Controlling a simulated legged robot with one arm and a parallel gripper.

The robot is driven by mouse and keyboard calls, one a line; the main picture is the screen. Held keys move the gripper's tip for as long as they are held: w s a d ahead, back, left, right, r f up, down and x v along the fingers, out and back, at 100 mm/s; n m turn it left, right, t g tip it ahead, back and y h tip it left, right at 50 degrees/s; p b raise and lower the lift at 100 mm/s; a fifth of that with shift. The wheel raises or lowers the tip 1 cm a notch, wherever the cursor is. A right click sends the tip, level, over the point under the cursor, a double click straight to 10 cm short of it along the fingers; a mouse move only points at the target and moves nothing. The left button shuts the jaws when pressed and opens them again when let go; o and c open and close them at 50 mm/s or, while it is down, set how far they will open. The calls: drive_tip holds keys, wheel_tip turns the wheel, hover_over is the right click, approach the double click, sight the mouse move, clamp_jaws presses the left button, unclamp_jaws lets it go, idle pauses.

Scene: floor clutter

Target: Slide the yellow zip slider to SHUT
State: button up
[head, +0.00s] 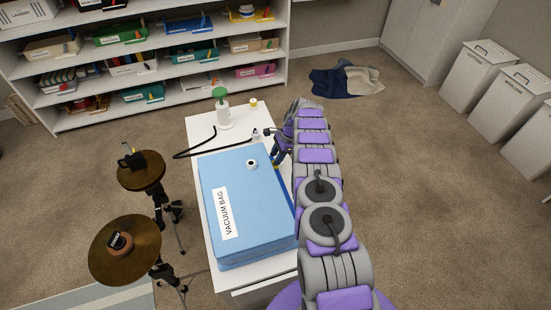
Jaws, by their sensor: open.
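A light blue vacuum bag (245,210) with a VACUUM BAG label lies on a narrow white table (230,270). A dark blue zip strip (286,187) shows along the bag's right side, partly hidden by my arm. A small yellow spot (277,167), which looks like the zip slider, sits near the strip's far end. I cannot make out the SHUT mark. My gripper (275,160) is open, pointing down beside the bag's far right corner, close to the yellow spot. I cannot tell whether they touch.
A green-topped pump (223,108), a black hose (196,148) and a small yellow-topped item (253,104) are behind the bag. Two round brown stands (110,262) hold small objects at left. Shelves (150,65) line the back. White bins (480,75) stand at right. Open carpet lies right of my arm.

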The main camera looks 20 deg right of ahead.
drive_tip(key=d+p+v, duration=0.1)
drive_tip(key=v, duration=1.4)
drive_tip(key=shift+d, duration=0.25)
drive_tip(key=shift+w, duration=0.1)
